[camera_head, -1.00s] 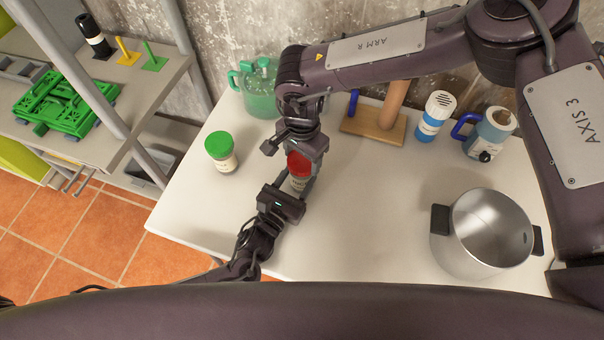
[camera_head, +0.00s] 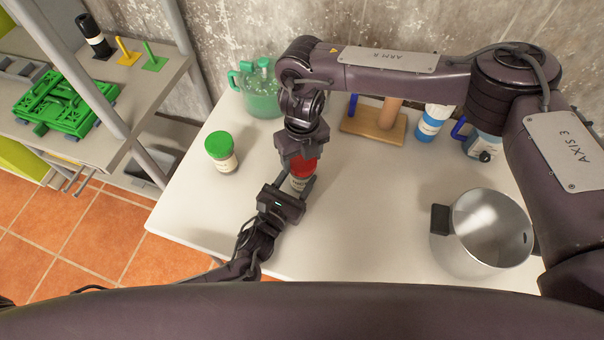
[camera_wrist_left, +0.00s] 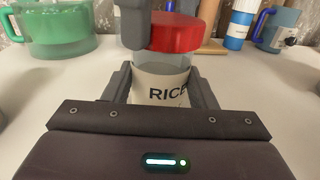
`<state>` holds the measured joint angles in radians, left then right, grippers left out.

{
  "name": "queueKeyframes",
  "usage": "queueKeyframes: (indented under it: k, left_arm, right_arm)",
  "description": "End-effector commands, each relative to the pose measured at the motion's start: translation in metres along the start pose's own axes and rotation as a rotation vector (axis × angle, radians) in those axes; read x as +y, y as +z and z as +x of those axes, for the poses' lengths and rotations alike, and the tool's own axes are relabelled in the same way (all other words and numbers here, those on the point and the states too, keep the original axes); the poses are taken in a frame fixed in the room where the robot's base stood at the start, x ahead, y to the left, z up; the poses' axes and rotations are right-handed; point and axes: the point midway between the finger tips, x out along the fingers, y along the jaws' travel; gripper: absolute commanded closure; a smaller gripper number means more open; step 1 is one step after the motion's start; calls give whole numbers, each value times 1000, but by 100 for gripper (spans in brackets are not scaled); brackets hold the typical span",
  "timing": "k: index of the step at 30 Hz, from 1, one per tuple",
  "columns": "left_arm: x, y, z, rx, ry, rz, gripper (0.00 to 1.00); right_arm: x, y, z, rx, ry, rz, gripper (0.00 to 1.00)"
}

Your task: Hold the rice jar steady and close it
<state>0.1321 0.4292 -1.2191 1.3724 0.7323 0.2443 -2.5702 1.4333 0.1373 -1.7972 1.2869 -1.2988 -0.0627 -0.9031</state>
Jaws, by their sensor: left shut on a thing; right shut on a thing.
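The rice jar (camera_head: 298,184) stands upright on the white table, its "RICE" label (camera_wrist_left: 162,90) facing the left wrist camera. A red lid (camera_head: 303,170) sits on top of the jar; I cannot tell how tightly it is seated. My left gripper (camera_head: 297,190) is shut around the jar's body from the near side, with a finger on each side of the label in the left wrist view (camera_wrist_left: 160,86). My right gripper (camera_head: 300,160) comes from above and is shut on the red lid, hiding part of it.
A green-lidded jar (camera_head: 221,152) stands to the left. A green pitcher (camera_head: 260,90), a wooden stand (camera_head: 374,124), a blue-and-white bottle (camera_head: 432,122) and a blue-handled grey container (camera_head: 484,144) stand along the wall. A steel pot (camera_head: 482,234) is at the right. The table's middle is clear.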

Motion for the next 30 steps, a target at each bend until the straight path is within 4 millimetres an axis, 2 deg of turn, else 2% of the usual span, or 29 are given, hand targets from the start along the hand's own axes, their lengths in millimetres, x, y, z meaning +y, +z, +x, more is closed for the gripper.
queueKeyframes:
  k: [3,18,23,27,28,30]
  left_arm:
    - [0,0,0,1,0,0,100]
    - [0,0,0,1,-1,0,100]
    - [0,0,0,1,-1,0,100]
    - [0,0,0,1,-1,0,100]
    - [0,0,0,1,-1,0,100]
    - [0,0,0,1,-1,0,100]
  right_arm:
    - [2,0,1,2,6,289,64]
    - [0,1,1,-1,2,1490,64]
    - [0,1,1,-2,2,1769,64]
    - [0,1,1,-3,2,1753,64]
    - [0,1,1,-3,2,1753,34]
    - [0,1,1,-3,2,1752,25]
